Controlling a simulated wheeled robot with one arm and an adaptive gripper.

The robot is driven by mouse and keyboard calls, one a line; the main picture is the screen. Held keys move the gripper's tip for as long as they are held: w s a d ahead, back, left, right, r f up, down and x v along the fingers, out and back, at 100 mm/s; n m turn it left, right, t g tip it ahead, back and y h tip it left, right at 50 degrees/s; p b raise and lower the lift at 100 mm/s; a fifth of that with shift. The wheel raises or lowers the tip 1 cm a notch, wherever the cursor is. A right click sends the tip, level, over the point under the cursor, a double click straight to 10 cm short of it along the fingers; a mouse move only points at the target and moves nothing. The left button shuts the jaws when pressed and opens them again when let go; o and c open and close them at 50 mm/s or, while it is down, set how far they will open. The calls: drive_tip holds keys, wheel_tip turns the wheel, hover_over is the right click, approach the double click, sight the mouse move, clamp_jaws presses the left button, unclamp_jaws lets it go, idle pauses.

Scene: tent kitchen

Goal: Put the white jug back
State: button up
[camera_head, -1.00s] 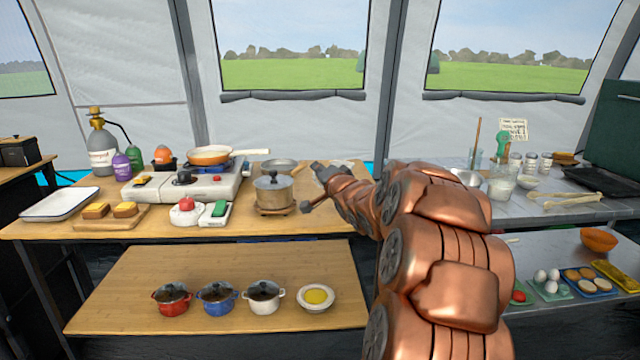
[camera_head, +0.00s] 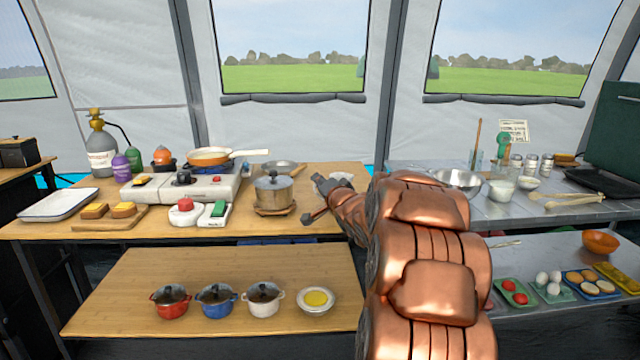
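My gripper (camera_head: 330,192) is at the end of my copper-coloured arm, over the right end of the wooden table (camera_head: 330,225), to the right of the steel pot. Its dark parts are small and partly hidden by my arm, and I cannot tell whether they are open or shut. A pale rounded thing (camera_head: 321,181) shows just behind the gripper; I cannot tell whether it is the white jug, or whether the gripper touches it. A small whitish vessel (camera_head: 502,190) stands on the metal table at right, apart from the gripper.
The lidded steel pot (camera_head: 273,191) stands close left of my gripper. A shallow pan (camera_head: 281,167) lies behind it. A stove with a frying pan (camera_head: 208,157) is further left. A metal bowl (camera_head: 457,181) sits beside my arm. Small pots line the lower shelf (camera_head: 160,265).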

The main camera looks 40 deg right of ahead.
drive_tip(key=o, duration=0.3)
drive_tip(key=shift+r, duration=0.1)
drive_tip(key=shift+p+v, duration=0.9)
drive_tip(key=shift+v, duration=5.1)
